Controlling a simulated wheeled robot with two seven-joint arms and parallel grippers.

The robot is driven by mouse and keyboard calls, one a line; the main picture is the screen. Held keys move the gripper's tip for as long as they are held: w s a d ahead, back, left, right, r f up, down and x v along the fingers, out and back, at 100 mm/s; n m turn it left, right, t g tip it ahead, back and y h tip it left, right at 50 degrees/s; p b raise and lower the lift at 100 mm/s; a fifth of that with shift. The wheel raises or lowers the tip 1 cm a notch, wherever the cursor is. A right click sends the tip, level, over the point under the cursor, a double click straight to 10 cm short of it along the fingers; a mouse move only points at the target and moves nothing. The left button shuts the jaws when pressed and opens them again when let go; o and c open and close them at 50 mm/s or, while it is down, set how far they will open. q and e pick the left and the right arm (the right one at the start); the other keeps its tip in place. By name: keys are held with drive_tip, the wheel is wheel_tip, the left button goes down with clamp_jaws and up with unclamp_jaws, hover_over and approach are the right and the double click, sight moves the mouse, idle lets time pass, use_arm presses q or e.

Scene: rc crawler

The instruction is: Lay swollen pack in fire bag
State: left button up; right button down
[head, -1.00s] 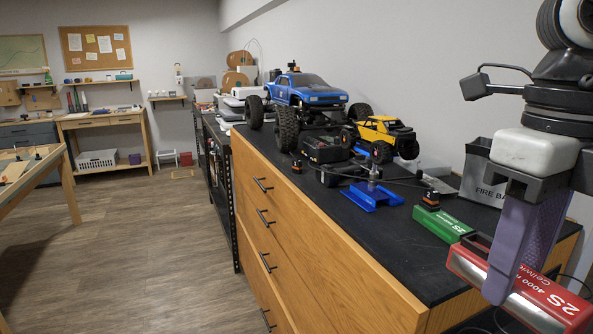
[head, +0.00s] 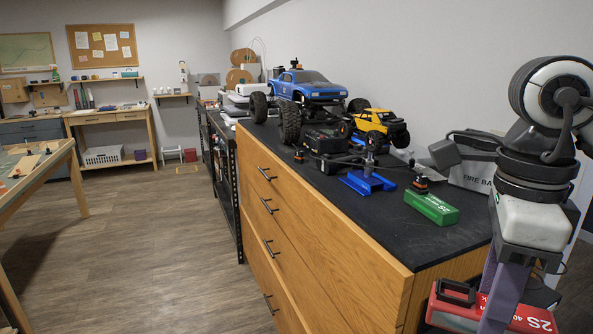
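A red battery pack (head: 450,312) marked 2S hangs at the lower right, beyond the bench's front corner. My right gripper (head: 497,312) points down with its fingers on either side of the pack and appears shut on it. The grey fire bag (head: 472,178) stands on the bench at the back right, behind my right arm, which hides part of it. Its opening is hard to see. A green pack (head: 431,207), also marked 2S, lies flat on the bench. Swelling is not clear on either pack. My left gripper is out of view.
The black bench top (head: 385,233) is clear near its front edge. A blue truck (head: 308,87), a yellow crawler (head: 380,127), a bare chassis (head: 325,143) and a blue stand (head: 366,184) crowd its middle and back. Wooden floor is open at left.

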wheel_tip(320, 180, down, 17)
drive_tip(key=s+a+n, duration=0.2)
drive_tip(key=n, duration=2.1)
drive_tip(key=shift+a+n, duration=0.2)
drive_tip(key=shift+n, duration=0.2)
drive_tip(key=shift+d, duration=0.1)
